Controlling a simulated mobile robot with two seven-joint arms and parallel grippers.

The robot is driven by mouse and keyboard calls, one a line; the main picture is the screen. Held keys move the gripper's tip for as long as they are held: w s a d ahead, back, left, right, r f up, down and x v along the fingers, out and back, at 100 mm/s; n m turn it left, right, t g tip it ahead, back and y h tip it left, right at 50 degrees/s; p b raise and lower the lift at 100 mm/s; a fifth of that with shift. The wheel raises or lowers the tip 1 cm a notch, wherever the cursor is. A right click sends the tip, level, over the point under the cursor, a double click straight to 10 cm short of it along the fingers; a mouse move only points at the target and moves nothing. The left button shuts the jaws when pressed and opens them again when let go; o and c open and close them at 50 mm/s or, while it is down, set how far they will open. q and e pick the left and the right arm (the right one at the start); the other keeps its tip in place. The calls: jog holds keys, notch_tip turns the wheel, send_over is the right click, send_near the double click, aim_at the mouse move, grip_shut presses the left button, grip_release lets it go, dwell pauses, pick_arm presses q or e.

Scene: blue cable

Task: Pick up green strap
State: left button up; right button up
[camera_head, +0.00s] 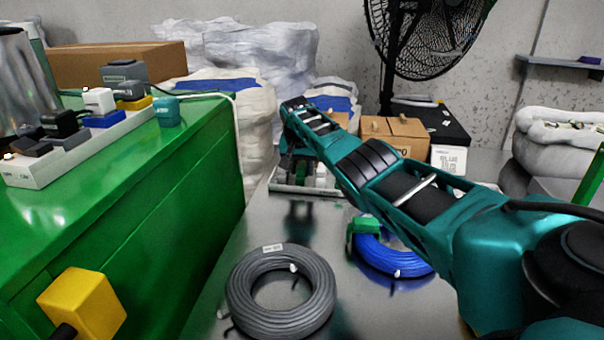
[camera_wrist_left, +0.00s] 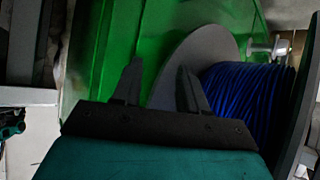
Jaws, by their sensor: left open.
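A green strap (camera_head: 363,227) is at the left side of a blue cable coil (camera_head: 395,262) on the grey metal table. My right arm crosses in front of part of the coil and hides its upper right. My right gripper (camera_head: 292,158) is past the strap, over a tray at the back of the table. Its fingers are too dark and small to tell whether they are open. My left gripper (camera_wrist_left: 162,88) shows only in the left wrist view. Its two fingers are apart and empty, in front of a spool of blue cable (camera_wrist_left: 245,95). No strap shows there.
A grey cable coil (camera_head: 281,300) lies at the table's front. A large green cabinet (camera_head: 190,180) stands on the left, with a tray of plugs (camera_head: 75,150) on top and a yellow block (camera_head: 82,303) at its front. Cardboard boxes (camera_head: 396,135) and a fan (camera_head: 425,35) are behind.

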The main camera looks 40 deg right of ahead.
jog(key=c, duration=0.7)
jog(key=shift+r, duration=0.1)
